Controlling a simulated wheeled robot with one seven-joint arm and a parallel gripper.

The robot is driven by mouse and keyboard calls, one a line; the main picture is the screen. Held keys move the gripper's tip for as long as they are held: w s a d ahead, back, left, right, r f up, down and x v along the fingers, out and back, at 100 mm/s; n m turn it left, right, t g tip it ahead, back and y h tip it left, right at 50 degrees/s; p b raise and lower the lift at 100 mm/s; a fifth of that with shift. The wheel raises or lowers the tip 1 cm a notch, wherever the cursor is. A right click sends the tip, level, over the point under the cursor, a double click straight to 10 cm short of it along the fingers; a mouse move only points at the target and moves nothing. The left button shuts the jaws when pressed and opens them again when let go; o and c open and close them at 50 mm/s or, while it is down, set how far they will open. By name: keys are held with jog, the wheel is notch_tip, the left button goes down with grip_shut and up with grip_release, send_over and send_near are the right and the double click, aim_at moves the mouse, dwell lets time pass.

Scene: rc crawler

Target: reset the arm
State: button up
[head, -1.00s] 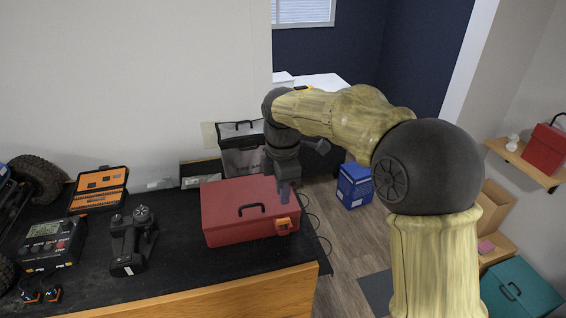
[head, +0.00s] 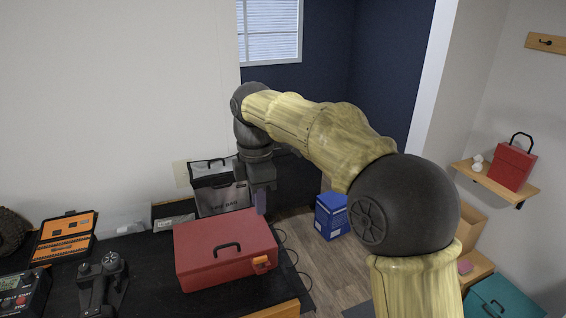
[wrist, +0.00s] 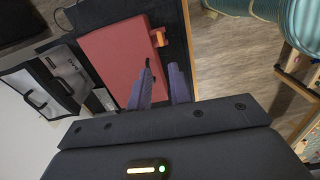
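My gripper (head: 261,203) points down from the wrist near the back right corner of a red case (head: 222,250) on the black worktop. In the wrist view my gripper (wrist: 162,85) shows two purple fingers with a gap between them. Nothing is seen held in that gap. The red case (wrist: 112,52) lies beyond the fingers there, and the worktop's edge runs close by.
A grey bag (head: 222,197) stands behind the case by the wall. A controller (head: 102,285), an orange box (head: 66,236) and a charger (head: 20,292) sit to the left. A blue box (head: 331,215) stands on the floor. A red bag (head: 511,166) is on a right wall shelf.

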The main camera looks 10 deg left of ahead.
jog(key=d+f+m, duration=0.6)
jog(key=d, duration=0.3)
jog(key=s+d+f+m+t, duration=0.1)
jog(key=s+d+f+m, duration=0.5)
jog(key=d+m, duration=0.3)
jog(key=s+d+f+m+t, duration=0.1)
jog(key=s+d+f+m, duration=0.5)
jog(key=d, duration=0.6)
jog(key=s+m, duration=0.1)
jog(key=m, duration=0.1)
jog(key=shift+f+m+t, duration=0.25)
jog(key=shift+m+t, duration=0.05)
jog(key=shift+m, duration=0.1)
jog(key=shift+s+d, duration=0.1)
